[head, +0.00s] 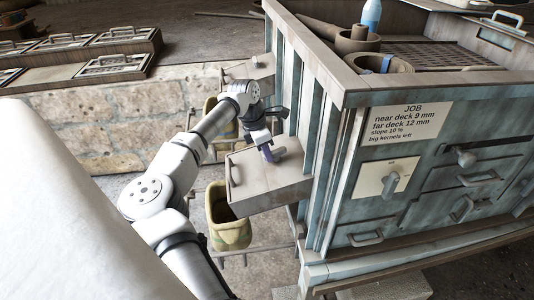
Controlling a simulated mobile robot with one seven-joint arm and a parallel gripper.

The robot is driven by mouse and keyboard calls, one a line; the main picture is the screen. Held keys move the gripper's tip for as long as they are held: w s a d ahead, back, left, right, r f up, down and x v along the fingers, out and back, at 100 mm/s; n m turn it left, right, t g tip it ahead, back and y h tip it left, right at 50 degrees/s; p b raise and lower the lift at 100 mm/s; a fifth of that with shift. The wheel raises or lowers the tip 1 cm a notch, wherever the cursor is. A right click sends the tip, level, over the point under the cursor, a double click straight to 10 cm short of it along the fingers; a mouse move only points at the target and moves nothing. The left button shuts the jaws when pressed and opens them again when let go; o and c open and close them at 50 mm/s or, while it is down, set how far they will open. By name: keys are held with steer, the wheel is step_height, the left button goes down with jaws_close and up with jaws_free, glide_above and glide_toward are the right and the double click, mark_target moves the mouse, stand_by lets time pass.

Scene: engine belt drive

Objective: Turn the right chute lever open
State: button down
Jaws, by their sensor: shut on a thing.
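The nearer chute (270,192), a grey box with a handle on its left end, sticks out from the left side of the blue-grey machine. A small grey lever (279,154) sits on top of it near the machine wall. My gripper (268,152) reaches down onto this lever from above and is shut on it. The fingers partly cover the lever, so its exact angle is hard to tell. A second, farther chute (240,70) shows behind my wrist, partly hidden by my arm.
The machine's ribbed wall (318,120) stands close to the right of my gripper. A job sign (408,122) and dial plate (386,179) are on its front.

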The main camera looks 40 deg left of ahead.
steer(key=shift+w+a+m, duration=0.1)
steer(key=shift+m, duration=0.5)
steer(key=shift+r, duration=0.1)
steer(key=c, duration=1.3)
jaws_free()
steer(key=b+v, duration=0.1)
steer(key=v, duration=1.2)
steer(key=shift+a+r, duration=0.15)
steer(key=shift+r, duration=0.2)
